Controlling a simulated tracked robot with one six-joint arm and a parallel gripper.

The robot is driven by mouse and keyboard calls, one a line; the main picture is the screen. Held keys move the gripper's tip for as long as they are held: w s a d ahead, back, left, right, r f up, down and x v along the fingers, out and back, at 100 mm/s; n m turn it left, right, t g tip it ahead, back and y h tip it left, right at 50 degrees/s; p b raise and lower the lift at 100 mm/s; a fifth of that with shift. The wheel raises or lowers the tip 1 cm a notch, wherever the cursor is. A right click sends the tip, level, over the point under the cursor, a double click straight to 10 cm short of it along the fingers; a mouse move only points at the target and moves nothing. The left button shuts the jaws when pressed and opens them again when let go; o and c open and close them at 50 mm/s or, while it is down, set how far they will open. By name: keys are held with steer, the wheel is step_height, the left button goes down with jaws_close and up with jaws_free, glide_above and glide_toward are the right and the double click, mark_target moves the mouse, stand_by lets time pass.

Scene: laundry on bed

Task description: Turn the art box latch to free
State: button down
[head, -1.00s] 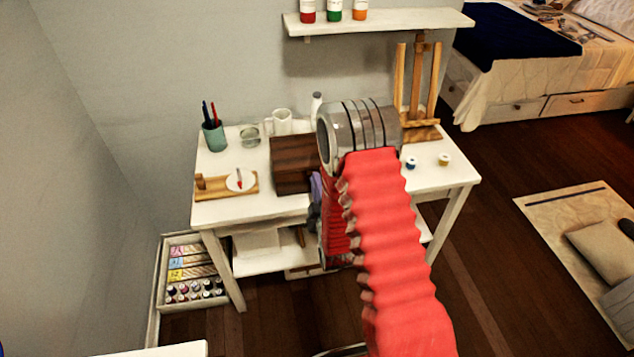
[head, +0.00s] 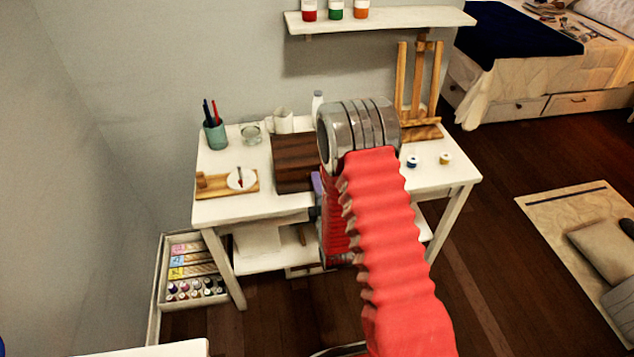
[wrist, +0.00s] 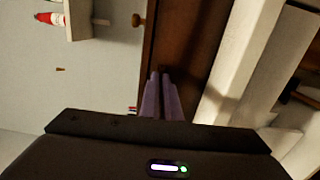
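The art box (head: 294,162) is a dark brown wooden box on the white desk, partly hidden behind my arm in the head view. In the wrist view its brown front (wrist: 188,45) fills the middle, with the picture turned sideways. My gripper (wrist: 161,74) shows there as two purple fingers close together, pointing at the box front; I see nothing between them. In the head view only a bit of purple (head: 317,186) shows beside the box.
The desk (head: 225,210) also holds a pencil cup (head: 215,134), a wooden tray (head: 213,185), a white mug (head: 281,121), an easel (head: 416,90) and two small pots. A wall shelf (head: 380,20) with paint bottles is above. A paint crate (head: 155,300) stands at lower left.

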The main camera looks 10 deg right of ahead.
steer(key=shift+a+f, duration=0.15)
steer(key=shift+f, duration=0.05)
steer(key=c, duration=2)
jaws_free()
steer(key=shift+r, duration=0.1)
steer(key=s, duration=1.3)
steer(key=shift+s, duration=0.4)
